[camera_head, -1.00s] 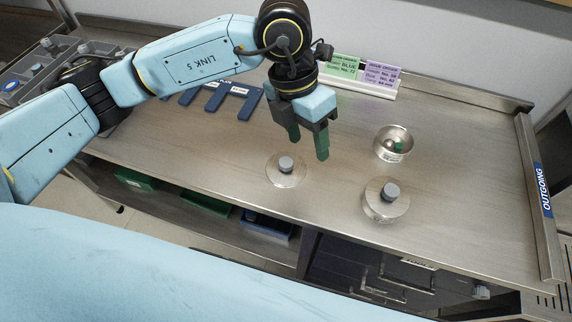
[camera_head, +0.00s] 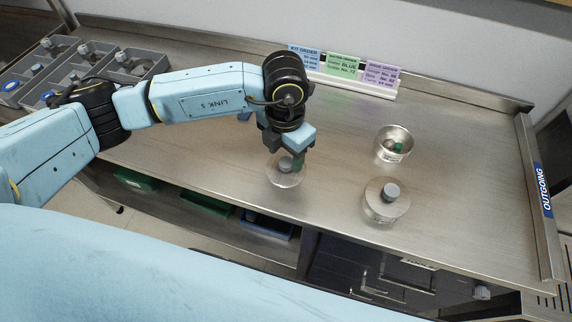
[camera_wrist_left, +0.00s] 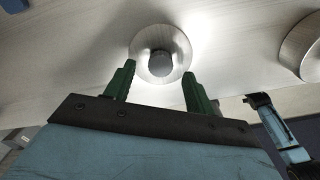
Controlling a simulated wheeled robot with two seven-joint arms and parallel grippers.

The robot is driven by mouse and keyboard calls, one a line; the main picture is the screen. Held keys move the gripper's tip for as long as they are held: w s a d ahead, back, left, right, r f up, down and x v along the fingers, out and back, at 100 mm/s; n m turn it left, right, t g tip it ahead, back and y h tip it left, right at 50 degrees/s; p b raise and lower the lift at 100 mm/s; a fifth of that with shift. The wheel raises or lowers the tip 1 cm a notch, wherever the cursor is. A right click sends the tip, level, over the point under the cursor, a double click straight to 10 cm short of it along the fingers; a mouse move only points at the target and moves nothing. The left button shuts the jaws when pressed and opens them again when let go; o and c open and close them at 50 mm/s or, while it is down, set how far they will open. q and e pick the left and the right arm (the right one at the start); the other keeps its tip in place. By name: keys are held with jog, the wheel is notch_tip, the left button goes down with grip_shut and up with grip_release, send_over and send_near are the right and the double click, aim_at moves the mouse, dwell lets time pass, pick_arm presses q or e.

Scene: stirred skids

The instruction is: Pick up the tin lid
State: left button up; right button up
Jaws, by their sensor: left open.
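The tin lid (camera_head: 287,175) is a round, shiny metal disc with a grey knob (camera_head: 285,164). It lies flat on the steel bench top. In the left wrist view the lid (camera_wrist_left: 174,40) lies just beyond the fingertips, with its knob (camera_wrist_left: 161,64) in line with the gap. My left gripper (camera_head: 286,163) is open and pointing down just above the lid. Its green fingers (camera_wrist_left: 155,80) are apart and hold nothing. In the head view the fingers partly hide the lid.
An open tin (camera_head: 381,150) with small parts inside stands at the right. A tin closed with a knobbed lid (camera_head: 374,200) stands nearer the front edge. Order cards (camera_head: 343,68) stand at the back, and grey bins (camera_head: 90,58) are at the left. Bare bench lies around the lid.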

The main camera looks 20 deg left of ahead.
aim_at(286, 165)
pick_arm(q)
jog(key=shift+f, duration=1.3)
jog(key=c, duration=1.1)
